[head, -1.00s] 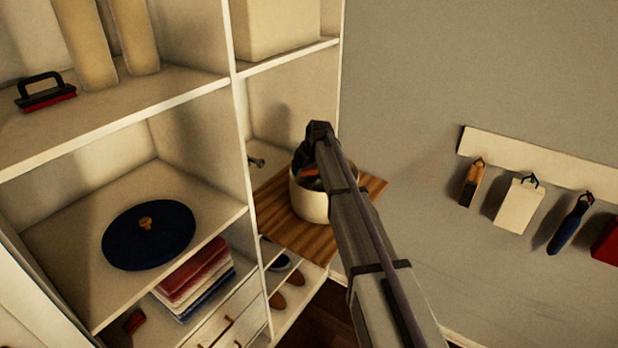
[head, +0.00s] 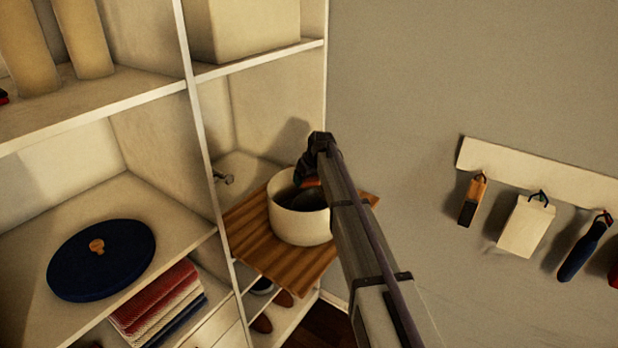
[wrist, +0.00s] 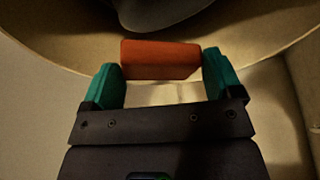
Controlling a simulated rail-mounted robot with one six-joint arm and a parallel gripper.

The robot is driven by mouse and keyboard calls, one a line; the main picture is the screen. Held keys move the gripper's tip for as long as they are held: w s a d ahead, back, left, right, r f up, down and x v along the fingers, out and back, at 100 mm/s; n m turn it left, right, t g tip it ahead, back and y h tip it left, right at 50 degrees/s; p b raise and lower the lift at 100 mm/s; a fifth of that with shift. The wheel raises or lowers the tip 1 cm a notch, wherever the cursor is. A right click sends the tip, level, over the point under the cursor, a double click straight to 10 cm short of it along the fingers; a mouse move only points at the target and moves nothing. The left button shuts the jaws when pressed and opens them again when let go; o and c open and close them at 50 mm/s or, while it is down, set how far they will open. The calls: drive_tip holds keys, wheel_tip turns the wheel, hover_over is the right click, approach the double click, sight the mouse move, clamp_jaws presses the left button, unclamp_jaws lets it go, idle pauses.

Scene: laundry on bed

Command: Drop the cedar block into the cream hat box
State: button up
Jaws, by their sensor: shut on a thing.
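The cream hat box (head: 303,222) is a round, open box standing on a slatted wooden board in the right cubby. Something dark shows inside it. The cedar block (wrist: 160,60) is orange-brown and sits between the two green fingers of my gripper (wrist: 162,82) in the wrist view. My gripper is shut on it, near the box's inner wall and rim. In the head view my gripper (head: 312,180) is at the box's opening, and only a small orange part of the block shows there. The block's exact height against the rim is hard to tell.
The wooden board (head: 262,243) juts out of the cubby. A navy round lid (head: 101,262) with a wooden knob lies on the left shelf, above folded cloths (head: 155,302). A small metal peg (head: 224,178) is left of the box. A wall rail (head: 540,172) holds hanging items at right.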

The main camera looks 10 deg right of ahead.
drive_tip(key=shift+f, duration=0.3)
drive_tip(key=o, duration=0.7)
drive_tip(key=p+v, duration=1)
drive_tip(key=v, duration=0.1)
drive_tip(key=shift+f, duration=0.15)
